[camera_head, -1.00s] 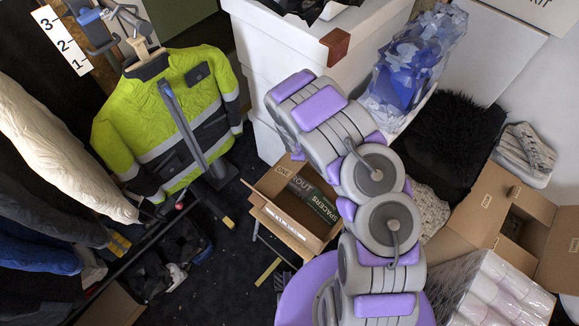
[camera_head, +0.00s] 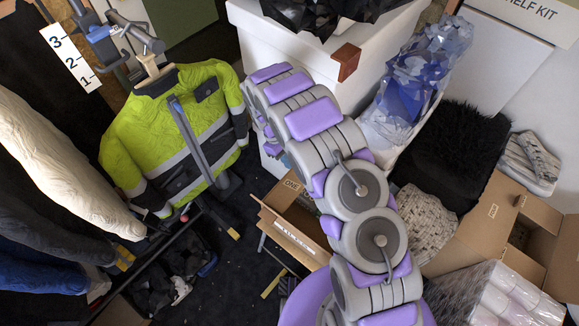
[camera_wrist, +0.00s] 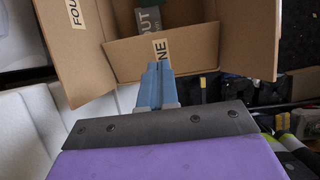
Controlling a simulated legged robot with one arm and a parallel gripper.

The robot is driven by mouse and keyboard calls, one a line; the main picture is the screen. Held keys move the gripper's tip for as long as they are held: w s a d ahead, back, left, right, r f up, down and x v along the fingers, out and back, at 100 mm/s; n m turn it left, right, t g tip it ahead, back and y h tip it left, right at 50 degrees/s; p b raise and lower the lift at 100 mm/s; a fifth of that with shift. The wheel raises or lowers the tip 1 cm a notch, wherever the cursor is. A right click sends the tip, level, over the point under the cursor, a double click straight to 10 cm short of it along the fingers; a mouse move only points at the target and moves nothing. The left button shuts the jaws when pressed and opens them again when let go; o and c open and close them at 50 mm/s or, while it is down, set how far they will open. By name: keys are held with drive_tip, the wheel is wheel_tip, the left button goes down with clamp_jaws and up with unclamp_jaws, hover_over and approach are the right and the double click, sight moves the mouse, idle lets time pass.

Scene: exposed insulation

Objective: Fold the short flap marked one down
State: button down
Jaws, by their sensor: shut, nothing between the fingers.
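The open cardboard box (camera_head: 312,220) stands low in the middle of the head view, partly behind my arm. Its short flap marked ONE (camera_head: 292,185) shows at the box's far left. In the wrist view flap ONE (camera_wrist: 195,49) spans the near side of the box opening, its label partly covered by my fingers. My gripper (camera_wrist: 154,68) is shut and empty, its blue fingers pointing at this flap; I cannot tell whether they touch it. In the head view my arm hides the gripper. A flap marked FOUR (camera_wrist: 75,14) stands at the left in the wrist view.
A green-grey package (camera_wrist: 148,20) lies inside the box. A yellow jacket (camera_head: 180,130) hangs on a stand to the left. A white cabinet (camera_head: 300,55) stands behind my arm. Another open carton (camera_head: 480,235) and wrapped rolls (camera_head: 505,295) are at the right.

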sight(300, 190)
drive_tip(key=x, duration=0.4)
drive_tip(key=b+x, duration=0.1)
drive_tip(key=x, duration=0.6)
drive_tip(key=shift+a+f+b, duration=0.2)
drive_tip(key=shift+f+b, duration=0.15)
drive_tip(key=shift+f, duration=0.05)
drive_tip(key=shift+s+d+f, duration=0.1)
drive_tip(key=shift+d+f, duration=0.2)
drive_tip(key=shift+d, duration=0.15)
